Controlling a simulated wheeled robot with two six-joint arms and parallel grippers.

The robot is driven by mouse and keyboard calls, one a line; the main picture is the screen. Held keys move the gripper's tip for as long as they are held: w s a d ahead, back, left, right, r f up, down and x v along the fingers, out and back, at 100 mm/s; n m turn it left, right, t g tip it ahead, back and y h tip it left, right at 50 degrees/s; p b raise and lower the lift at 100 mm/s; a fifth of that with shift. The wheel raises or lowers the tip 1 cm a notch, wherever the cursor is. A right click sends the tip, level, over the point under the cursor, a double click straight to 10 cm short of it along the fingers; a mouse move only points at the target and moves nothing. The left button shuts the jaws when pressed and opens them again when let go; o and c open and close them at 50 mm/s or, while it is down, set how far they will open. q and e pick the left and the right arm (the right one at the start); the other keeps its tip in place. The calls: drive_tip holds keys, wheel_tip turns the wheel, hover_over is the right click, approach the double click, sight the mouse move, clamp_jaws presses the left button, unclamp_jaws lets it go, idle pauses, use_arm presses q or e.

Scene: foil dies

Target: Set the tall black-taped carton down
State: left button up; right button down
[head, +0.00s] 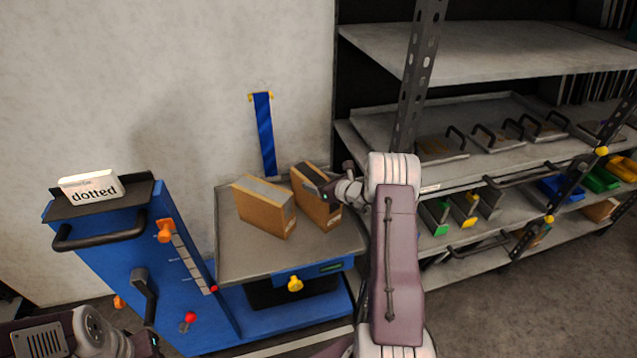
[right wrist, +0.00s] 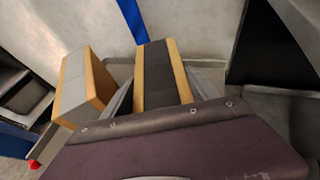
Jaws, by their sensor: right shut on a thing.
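The tall black-taped carton (head: 314,205) is brown with a dark strip along its top. It is upright at the right part of the grey table top (head: 236,262). My right gripper (head: 322,188) is shut on it from the right. In the right wrist view the black-taped carton (right wrist: 158,72) shows between the fingers. I cannot tell whether its base touches the table. My left gripper (head: 145,345) is only partly in view at the lower left, away from the cartons, and its fingers are not clear.
A grey-taped carton (head: 264,210) stands close to the left of the held one; it also shows in the right wrist view (right wrist: 92,85). A blue machine (head: 150,262) with a "dotted" sign (head: 92,187) is at left. Shelving (head: 470,150) is at right. The table front is clear.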

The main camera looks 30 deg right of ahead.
drive_tip(key=shift+c, duration=1.1)
unclamp_jaws()
drive_tip(key=shift+s+r, duration=0.2)
drive_tip(key=v, duration=0.7)
drive_tip(key=shift+s, duration=0.1)
drive_tip(key=shift+f, duration=0.1)
